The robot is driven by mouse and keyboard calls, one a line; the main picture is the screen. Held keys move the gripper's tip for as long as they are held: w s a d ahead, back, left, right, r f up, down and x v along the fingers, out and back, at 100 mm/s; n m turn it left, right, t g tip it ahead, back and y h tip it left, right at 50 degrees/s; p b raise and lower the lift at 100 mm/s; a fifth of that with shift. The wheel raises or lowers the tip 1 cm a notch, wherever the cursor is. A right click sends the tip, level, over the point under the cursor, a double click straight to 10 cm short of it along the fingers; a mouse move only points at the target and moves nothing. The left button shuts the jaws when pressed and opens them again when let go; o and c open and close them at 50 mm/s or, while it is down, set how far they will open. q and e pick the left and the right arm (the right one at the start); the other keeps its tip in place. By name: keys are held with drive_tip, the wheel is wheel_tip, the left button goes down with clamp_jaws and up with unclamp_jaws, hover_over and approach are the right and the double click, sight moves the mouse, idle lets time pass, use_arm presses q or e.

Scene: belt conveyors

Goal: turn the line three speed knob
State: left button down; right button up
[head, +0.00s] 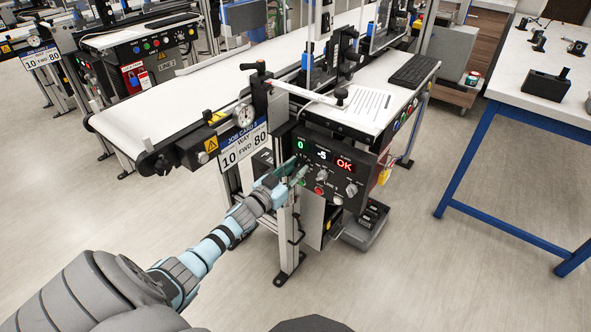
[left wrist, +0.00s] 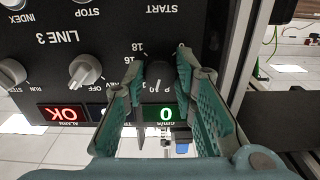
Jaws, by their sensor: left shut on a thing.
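The line three control panel (head: 338,178) faces me on the front of the conveyor frame. It shows upside down in the left wrist view (left wrist: 110,50), with the words LINE 3. My left gripper (head: 297,174) reaches the panel's left end, under the green display (head: 300,145) reading 0. In the left wrist view my left gripper's teal fingers (left wrist: 163,80) are shut on the dark speed knob (left wrist: 160,72), one finger on each side. Scale numbers such as 16 and 18 ring the knob. In the head view the gripper hides the knob. My right gripper is not in view.
Beside the speed knob are a grey switch (left wrist: 86,70) marked OFF and another (left wrist: 12,72) marked RUN. A red button (head: 319,190) sits low on the panel. A job card (head: 243,143) reads 10 FWD 80. A blue-legged table (head: 520,105) stands to the right.

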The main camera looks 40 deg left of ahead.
use_arm(q)
drive_tip(key=shift+m, duration=0.3)
drive_tip(key=m, duration=0.5)
drive_tip(key=shift+b, duration=0.3)
drive_tip(key=m+b, duration=0.1)
drive_tip(key=m, duration=0.5)
idle(0.5)
drive_tip(key=c, duration=1.3)
unclamp_jaws()
drive_tip(key=shift+a, duration=0.1)
drive_tip(key=shift+s, duration=0.1)
